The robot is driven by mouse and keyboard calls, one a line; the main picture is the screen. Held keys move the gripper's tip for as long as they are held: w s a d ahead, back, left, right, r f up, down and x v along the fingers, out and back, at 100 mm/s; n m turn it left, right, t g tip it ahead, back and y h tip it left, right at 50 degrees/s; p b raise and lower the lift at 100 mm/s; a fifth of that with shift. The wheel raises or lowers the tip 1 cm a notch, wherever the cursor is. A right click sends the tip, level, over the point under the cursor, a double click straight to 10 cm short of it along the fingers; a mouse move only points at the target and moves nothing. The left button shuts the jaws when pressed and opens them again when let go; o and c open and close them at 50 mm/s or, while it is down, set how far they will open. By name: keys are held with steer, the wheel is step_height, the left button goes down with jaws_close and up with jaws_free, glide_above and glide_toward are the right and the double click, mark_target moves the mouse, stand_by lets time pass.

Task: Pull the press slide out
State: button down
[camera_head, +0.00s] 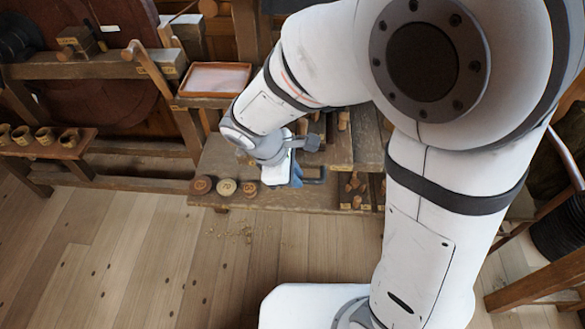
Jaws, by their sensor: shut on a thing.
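My gripper (296,170) is at the front right part of the low wooden bench, at the end of my white arm. It points away to the right and is seen from behind and above. It is shut on a dark part that looks like the press slide's handle (316,174), a small dark bracket just right of the blue-grey fingers. The fingertips' contact and most of the press are hidden by my wrist and the fingers. How far the slide is drawn out cannot be told.
Several round wooden spools (226,187) stand along the front edge of the bench (270,203). Wooden compartments with small turned pieces (355,184) lie right of my gripper. A shallow tray (215,79) sits behind left. The plank floor (150,255) in front is clear except for shavings.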

steer(key=shift+s, duration=0.1)
steer(key=c, duration=1.4)
jaws_free()
steer(key=v, duration=0.7)
steer(key=shift+r, duration=0.35)
steer(key=shift+a, duration=0.1)
steer(key=s+d+r+m+y, duration=0.2)
steer(key=s+d+m, duration=0.1)
steer(key=d+m, duration=0.5)
steer(key=s+d+r+m+t+y, duration=0.1)
steer(key=s+d+r+m+y, duration=0.1)
steer(key=d+m, duration=0.7)
steer(key=shift+s+d+y, duration=0.3)
steer(key=shift+s+d, duration=0.05)
steer(key=shift+d, duration=0.55)
